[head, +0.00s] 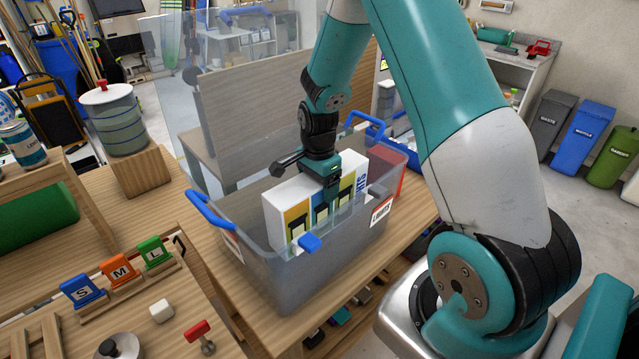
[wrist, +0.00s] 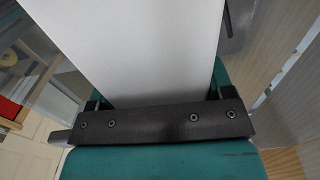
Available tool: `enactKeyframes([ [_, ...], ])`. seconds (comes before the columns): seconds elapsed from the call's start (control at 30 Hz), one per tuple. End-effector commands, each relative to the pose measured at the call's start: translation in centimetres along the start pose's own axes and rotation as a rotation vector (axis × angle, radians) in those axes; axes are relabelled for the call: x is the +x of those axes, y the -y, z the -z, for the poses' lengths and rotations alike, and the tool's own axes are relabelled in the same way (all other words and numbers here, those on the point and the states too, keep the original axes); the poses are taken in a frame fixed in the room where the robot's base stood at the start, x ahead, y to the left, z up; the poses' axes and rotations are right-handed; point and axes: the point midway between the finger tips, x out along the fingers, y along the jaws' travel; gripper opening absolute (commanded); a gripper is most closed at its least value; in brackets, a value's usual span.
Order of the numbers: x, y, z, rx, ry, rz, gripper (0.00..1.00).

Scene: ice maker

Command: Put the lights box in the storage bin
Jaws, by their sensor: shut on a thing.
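The lights box (head: 297,220) is a white box with yellow and blue panels and dark lantern pictures. In the head view it stands upright inside the storage bin, its top near the rim. The storage bin (head: 290,276) is a clear grey tub with blue handles on a wooden table. My gripper (head: 327,190) reaches down from above and is shut on the top of the lights box. In the wrist view the white face of the lights box (wrist: 130,50) fills the middle, against the dark gripper bar (wrist: 155,122). Whether the box touches the bin floor is hidden.
A red item (head: 384,172) is at the bin's right end. On the left are a lidded jar (head: 113,118) on a wooden block, S, M and L blocks (head: 118,271) and a red-handled knob (head: 199,333). A wooden panel (head: 256,105) stands behind the bin.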

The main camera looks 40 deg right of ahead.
Motion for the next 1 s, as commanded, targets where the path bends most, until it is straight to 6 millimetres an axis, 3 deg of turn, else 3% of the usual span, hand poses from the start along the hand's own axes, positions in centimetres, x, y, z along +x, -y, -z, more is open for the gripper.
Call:
enactKeyframes([
  [0.07, -0.1, 0.1, 0.0, 0.0, 0.0, 0.001, 0.11],
  [0.1, 0.0, 0.0, 0.0, 0.0, 0.0, 0.001, 0.81],
  [0.2, 0.0, 0.0, 0.0, 0.0, 0.0, 0.001, 1.0],
  [0.47, -0.3, 0.0, 0.0, 0.0, 0.0, 0.001, 1.0],
  [0.63, -2.0, 0.1, 0.0, 0.0, -0.001, 0.005, 1.0],
  [1.0, -9.9, 0.1, 0.0, 0.0, -0.002, 0.007, 1.0],
])
